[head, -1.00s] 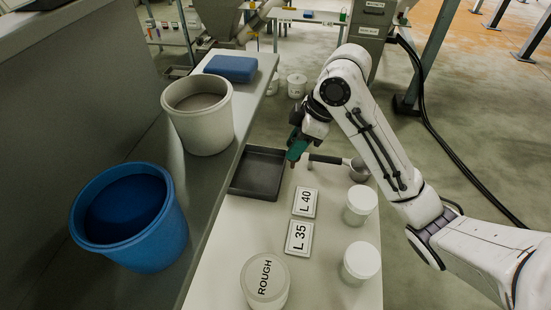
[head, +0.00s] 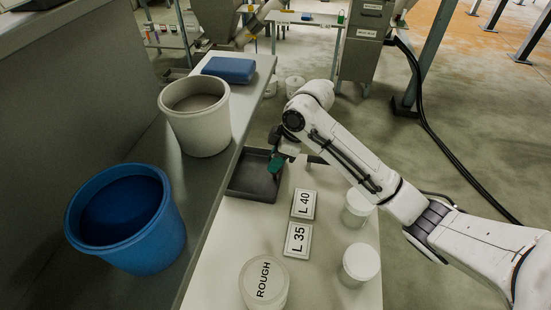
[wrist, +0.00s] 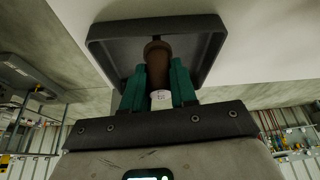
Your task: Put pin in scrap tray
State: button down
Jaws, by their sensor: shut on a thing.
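My gripper (head: 276,165) is over the right part of the dark scrap tray (head: 240,189) in the head view. In the wrist view its green fingers (wrist: 159,68) are shut on a brown, round pin (wrist: 157,52) with a whitish lower part. The pin's far end shows against the tray (wrist: 208,50), which lies beyond the fingers. In the head view the pin cannot be made out. The height of the pin above the tray floor is hard to tell.
Plates marked L 40 (head: 304,204) and L 35 (head: 298,240) lie right of the tray, with white-lidded jars (head: 361,262) beyond. A ROUGH tub (head: 264,283) stands in front. A cream bucket (head: 197,125) and a blue bucket (head: 130,225) stand at left.

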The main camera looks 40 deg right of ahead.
jog(key=c, duration=0.9)
grip_release()
jog(key=shift+r, duration=0.1)
jog(key=v, duration=1.2)
